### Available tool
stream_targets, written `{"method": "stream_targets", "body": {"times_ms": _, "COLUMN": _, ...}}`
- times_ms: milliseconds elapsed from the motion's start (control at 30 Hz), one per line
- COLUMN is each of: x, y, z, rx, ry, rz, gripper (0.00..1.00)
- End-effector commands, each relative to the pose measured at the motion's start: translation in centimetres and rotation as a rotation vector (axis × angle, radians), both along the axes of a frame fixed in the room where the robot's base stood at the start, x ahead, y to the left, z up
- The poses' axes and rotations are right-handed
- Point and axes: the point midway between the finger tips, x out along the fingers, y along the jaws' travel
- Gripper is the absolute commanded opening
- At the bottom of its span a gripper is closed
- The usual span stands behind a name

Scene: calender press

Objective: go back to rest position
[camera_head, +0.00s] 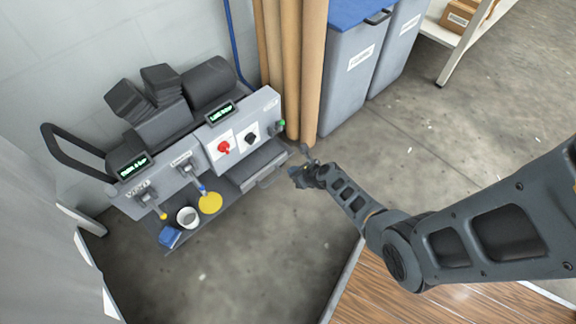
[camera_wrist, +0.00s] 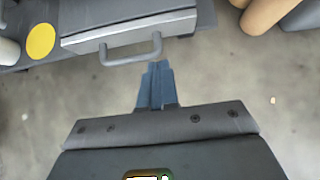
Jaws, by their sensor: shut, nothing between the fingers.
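My gripper (camera_head: 304,172) is at the end of my outstretched arm, just right of the calender press (camera_head: 205,150) in the head view. In the wrist view my gripper (camera_wrist: 159,68) has its two blue-grey fingers pressed together with nothing between them. The fingertips are close to the metal handle (camera_wrist: 131,50) of a grey drawer or box front on the press. In that picture they lie just below the handle's right end. I cannot tell whether they touch it.
The press carries a red knob (camera_head: 223,147), a black knob (camera_head: 251,138), a yellow disc (camera_head: 210,203), a white cup (camera_head: 187,216) and a blue item (camera_head: 170,236). Brown rolls (camera_head: 312,70) and grey bins (camera_head: 350,85) stand behind.

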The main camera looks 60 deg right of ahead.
Motion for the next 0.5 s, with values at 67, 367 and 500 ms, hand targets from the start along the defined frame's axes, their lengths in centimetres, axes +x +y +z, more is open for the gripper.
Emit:
{"method": "stream_targets", "body": {"times_ms": 67, "x": -1.1, "y": 0.3, "z": 1.6, "rx": 0.000, "ry": 0.001, "rz": -0.001, "gripper": 0.00}}
{"method": "stream_targets", "body": {"times_ms": 367, "x": -3.7, "y": 1.1, "z": 4.0, "rx": 0.000, "ry": 0.001, "rz": 0.001, "gripper": 0.00}}
{"method": "stream_targets", "body": {"times_ms": 500, "x": -4.1, "y": 1.2, "z": 4.3, "rx": -0.001, "ry": 0.000, "rz": 0.000, "gripper": 0.00}}
